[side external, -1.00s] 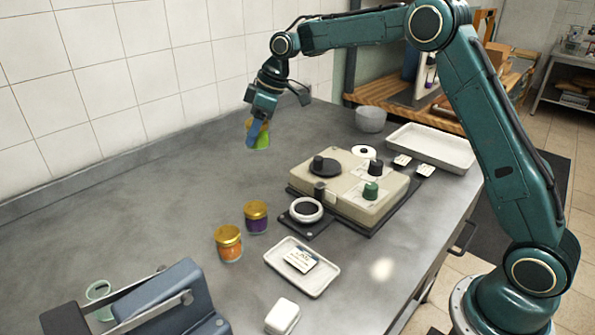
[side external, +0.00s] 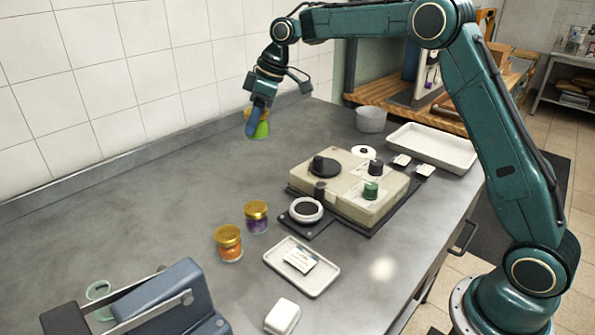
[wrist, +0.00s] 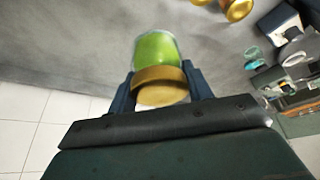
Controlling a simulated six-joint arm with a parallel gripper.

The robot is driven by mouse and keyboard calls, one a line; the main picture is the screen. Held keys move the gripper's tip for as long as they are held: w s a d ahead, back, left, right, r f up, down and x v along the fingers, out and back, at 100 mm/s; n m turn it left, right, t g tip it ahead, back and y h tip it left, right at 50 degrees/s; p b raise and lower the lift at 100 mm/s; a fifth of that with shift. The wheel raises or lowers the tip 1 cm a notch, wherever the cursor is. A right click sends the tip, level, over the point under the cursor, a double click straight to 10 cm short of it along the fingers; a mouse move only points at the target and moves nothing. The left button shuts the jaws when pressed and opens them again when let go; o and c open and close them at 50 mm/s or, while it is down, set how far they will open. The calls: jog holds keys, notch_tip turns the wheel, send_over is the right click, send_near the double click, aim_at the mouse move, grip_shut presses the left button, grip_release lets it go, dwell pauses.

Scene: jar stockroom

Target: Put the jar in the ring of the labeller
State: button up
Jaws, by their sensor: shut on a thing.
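A green jar with a gold lid (side external: 260,129) hangs in my gripper (side external: 256,122), above the back part of the counter near the tiled wall. In the wrist view the fingers of my gripper (wrist: 160,92) clasp the gold lid from both sides, and the green body of the jar (wrist: 157,50) points away from the palm. The labeller (side external: 350,185) is a beige box on a dark base. Its white ring (side external: 306,210) lies at its near left corner, with a dark, empty-looking middle. My gripper is well behind and left of the ring.
An orange jar (side external: 228,243) and a purple jar (side external: 256,217) stand left of the ring. A white tray with cards (side external: 286,281) lies in front. A grey bowl (side external: 371,119) and an empty tray (side external: 431,147) are behind the labeller.

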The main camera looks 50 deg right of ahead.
jog(key=shift+s+d+r, duration=0.15)
jog(key=shift+s+r, duration=0.15)
jog(key=shift+s, duration=0.1)
jog(key=s+d+r, duration=0.1)
jog(key=s+r, duration=0.1)
jog(key=s, duration=0.4)
jog(key=s+d+r, duration=0.1)
jog(key=s, duration=0.5)
jog(key=shift+s+r, duration=0.35)
jog(key=shift+s, duration=0.05)
jog(key=shift+f, duration=0.1)
notch_tip(320, 180, down, 16)
jog(key=shift+r, duration=0.2)
jog(key=shift+f, duration=0.1)
jog(key=shift+f, duration=2)
jog(key=shift+f, duration=0.15)
